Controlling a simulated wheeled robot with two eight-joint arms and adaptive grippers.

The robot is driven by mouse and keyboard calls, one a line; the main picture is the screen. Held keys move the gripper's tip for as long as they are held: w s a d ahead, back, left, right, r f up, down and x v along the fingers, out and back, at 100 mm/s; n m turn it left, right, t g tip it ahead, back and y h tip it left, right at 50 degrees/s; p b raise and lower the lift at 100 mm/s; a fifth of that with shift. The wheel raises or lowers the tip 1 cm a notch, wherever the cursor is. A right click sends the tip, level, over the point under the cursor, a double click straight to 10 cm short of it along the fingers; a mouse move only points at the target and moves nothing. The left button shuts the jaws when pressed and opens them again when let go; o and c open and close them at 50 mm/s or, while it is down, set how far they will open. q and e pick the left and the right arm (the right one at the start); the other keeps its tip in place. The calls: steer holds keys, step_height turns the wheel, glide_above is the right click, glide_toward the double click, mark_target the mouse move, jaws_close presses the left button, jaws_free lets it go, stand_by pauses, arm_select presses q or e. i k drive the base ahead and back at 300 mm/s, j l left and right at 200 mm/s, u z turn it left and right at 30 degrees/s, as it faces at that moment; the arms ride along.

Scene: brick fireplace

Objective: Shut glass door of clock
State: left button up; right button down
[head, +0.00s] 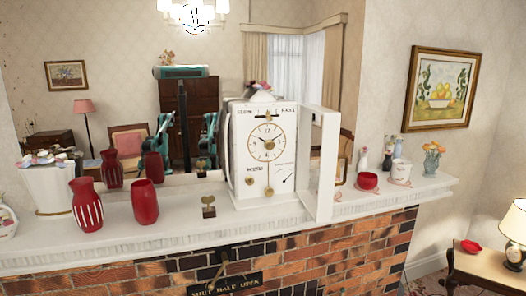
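A white clock (266,152) stands upright on the white mantel shelf (150,232). Its face has a gold ring dial, with a gold pendulum bob below. Its door (327,165) is a tall white-framed panel at the clock's right side. The door stands open, swung outward toward me and seen at a steep angle. I cannot make out the glass in it. Neither of my grippers shows directly. Teal arm parts appear only as a reflection in the mirror behind the shelf, and no fingertips can be made out there.
Left of the clock stand a striped red vase (86,205), a plain red vase (145,203) and a small plant ornament (208,206). Right of the door are a red bowl (368,181) and a white pot (401,171). The brick fireplace (310,262) is below.

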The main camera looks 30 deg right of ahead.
mark_target(321, 210)
steer(key=l+z, duration=0.15)
steer(key=l, duration=0.55)
steer(key=l+z, duration=0.15)
steer(key=l, duration=0.55)
steer(key=i+l+z, duration=0.15)
steer(key=l, duration=0.55)
